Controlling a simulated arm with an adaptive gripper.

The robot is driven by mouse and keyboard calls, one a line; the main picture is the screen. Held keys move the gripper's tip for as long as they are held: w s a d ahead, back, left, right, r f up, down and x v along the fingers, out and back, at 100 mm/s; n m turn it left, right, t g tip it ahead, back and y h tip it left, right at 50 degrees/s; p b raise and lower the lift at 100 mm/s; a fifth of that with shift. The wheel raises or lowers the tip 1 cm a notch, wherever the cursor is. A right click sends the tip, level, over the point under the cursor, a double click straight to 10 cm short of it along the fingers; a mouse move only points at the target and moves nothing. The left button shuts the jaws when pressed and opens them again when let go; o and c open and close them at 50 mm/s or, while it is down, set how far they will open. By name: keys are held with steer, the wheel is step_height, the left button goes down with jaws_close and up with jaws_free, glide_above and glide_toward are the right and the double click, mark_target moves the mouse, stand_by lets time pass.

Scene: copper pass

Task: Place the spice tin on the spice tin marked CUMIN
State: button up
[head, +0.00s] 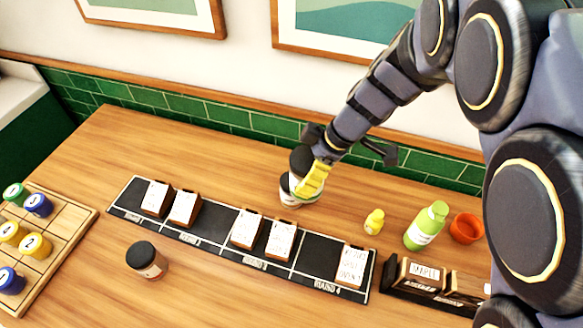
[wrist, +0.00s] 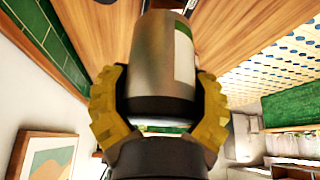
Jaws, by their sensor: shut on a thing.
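My gripper (head: 314,180) has yellow fingers closed around a spice tin, over the table behind the card strip. In the wrist view the held tin (wrist: 155,65) is a grey metal cylinder with a white and green label, between both fingers (wrist: 160,110). In the head view dark and white tin parts (head: 287,188) show beside and below the fingers; I cannot tell whether a second tin stands under the held one. Another tin (head: 147,262) with a black lid and a pale and orange label stands upright at the front left, apart from my gripper. No CUMIN lettering is readable.
A black strip (head: 205,236) with several white cards runs across the table. A wooden board (head: 60,240) with coloured pieces is at left. A small yellow bottle (head: 374,222), a green bottle (head: 427,226), an orange bowl (head: 466,228) and a dark rack (head: 400,290) are at right.

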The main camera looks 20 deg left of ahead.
steer(key=w+a+f, duration=0.2)
steer(key=w+f, duration=0.1)
steer(key=w+a+f, duration=0.1)
steer(key=w+f, duration=0.1)
steer(key=w, duration=0.1)
steer(key=w+a+f, duration=0.2)
steer(key=w+f, duration=0.1)
steer(key=shift+w+a+f, duration=0.2)
steer(key=shift+a+f, duration=0.1)
steer(key=shift+a, duration=0.05)
steer(key=shift+w+f, duration=0.1)
steer(key=shift+f, duration=1.45)
steer(key=shift+a+f, duration=0.1)
steer(key=shift+f, duration=0.05)
steer(key=o, duration=1.2)
